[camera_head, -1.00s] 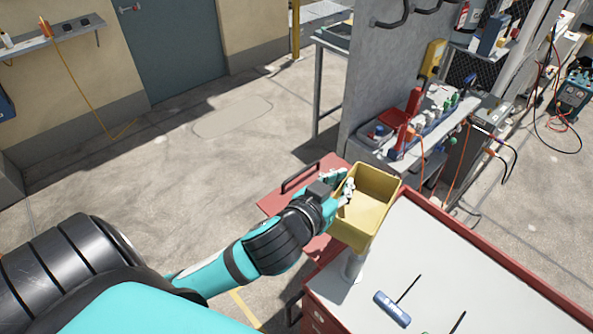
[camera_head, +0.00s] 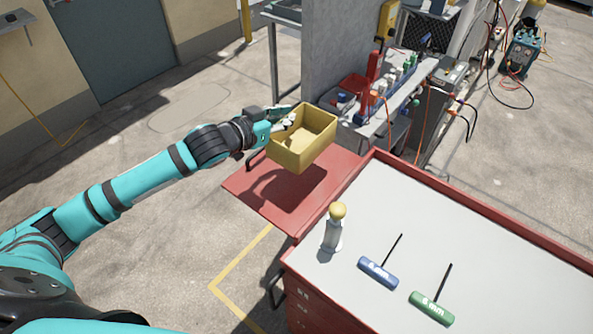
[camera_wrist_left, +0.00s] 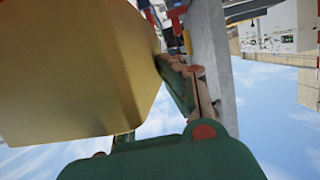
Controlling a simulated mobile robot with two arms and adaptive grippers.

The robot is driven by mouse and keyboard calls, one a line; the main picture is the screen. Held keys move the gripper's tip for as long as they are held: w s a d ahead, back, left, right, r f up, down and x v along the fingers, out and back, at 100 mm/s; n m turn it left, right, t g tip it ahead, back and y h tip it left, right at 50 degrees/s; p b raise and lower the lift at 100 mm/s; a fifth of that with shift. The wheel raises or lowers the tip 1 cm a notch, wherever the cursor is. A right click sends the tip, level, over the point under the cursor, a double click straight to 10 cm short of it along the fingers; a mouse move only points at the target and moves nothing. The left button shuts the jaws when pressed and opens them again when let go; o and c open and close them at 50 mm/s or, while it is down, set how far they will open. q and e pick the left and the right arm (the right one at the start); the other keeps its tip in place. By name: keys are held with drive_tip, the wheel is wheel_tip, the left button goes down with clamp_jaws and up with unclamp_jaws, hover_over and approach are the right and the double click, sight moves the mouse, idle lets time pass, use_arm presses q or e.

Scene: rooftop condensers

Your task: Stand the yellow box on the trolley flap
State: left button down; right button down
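The yellow box (camera_head: 298,157) is an open-topped bin, held upright in the air over the red trolley flap (camera_head: 300,205). Its dark shadow falls on the flap below, with a gap between them. My left gripper (camera_head: 284,123) reaches in from the left and is shut on the box's left rim. In the left wrist view the box (camera_wrist_left: 75,70) fills the left side, beside the fingers (camera_wrist_left: 185,88). The flap sticks out from the left end of the trolley (camera_head: 470,235) and is bare. My right gripper is out of view.
A grey panel (camera_head: 345,50) and a shelf with bottles (camera_head: 395,100) stand close behind the box.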

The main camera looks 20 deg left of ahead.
use_arm(q)
wheel_tip(320, 180, down, 9)
drive_tip(key=shift+f, duration=0.2)
drive_tip(key=c, duration=1.5)
unclamp_jaws()
drive_tip(key=v, duration=1)
drive_tip(key=shift+s+a+b, duration=0.1)
drive_tip(key=shift+s+b, duration=0.15)
drive_tip(key=shift+b, duration=0.1)
drive_tip(key=shift+v, duration=0.8)
